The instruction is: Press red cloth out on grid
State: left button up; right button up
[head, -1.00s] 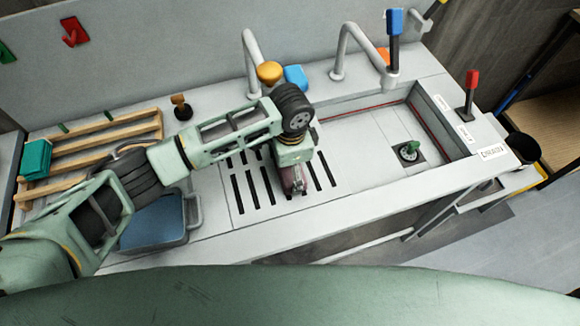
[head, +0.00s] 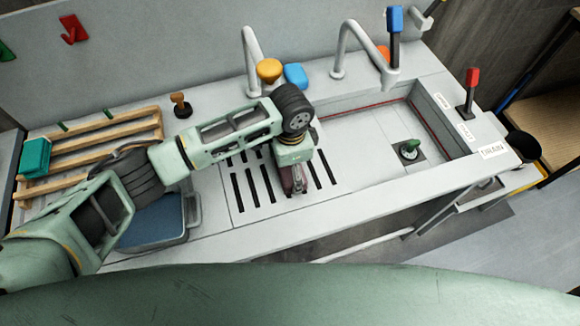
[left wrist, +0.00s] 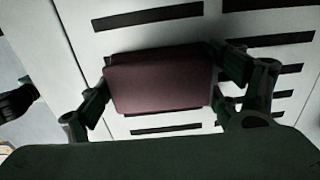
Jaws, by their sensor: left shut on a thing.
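The red cloth (left wrist: 160,82), dark maroon and folded into a thick pad, sits between the two fingers of my left gripper (left wrist: 165,92) in the left wrist view. In the head view the gripper (head: 294,178) is shut on the cloth and points down over the slotted grid (head: 240,190). The gripper and arm hide most of the cloth there. I cannot tell whether the cloth touches the grid. My right gripper is not in view.
A wooden rack (head: 140,122) with a teal pad (head: 35,158) and a blue tub (head: 155,222) lie left.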

aim_at(290, 168)
pick_arm(q)
jog(key=shift+s+a+f+p, duration=0.1)
jog(key=shift+s+f+p, duration=0.15)
jog(key=shift+f+p, duration=0.1)
dwell(1.6)
dwell(0.5)
notch_tip(290, 168, up, 2)
jog(key=shift+w+r+p, duration=0.1)
jog(key=shift+w+p, duration=0.05)
jog(key=shift+p, duration=1)
notch_tip(290, 168, up, 3)
jog(key=p, duration=0.3)
jog(key=shift+r, duration=0.2)
jog(key=shift+w+r+p, duration=0.1)
jog(key=shift+r+p, duration=0.8)
jog(key=shift+r, duration=0.1)
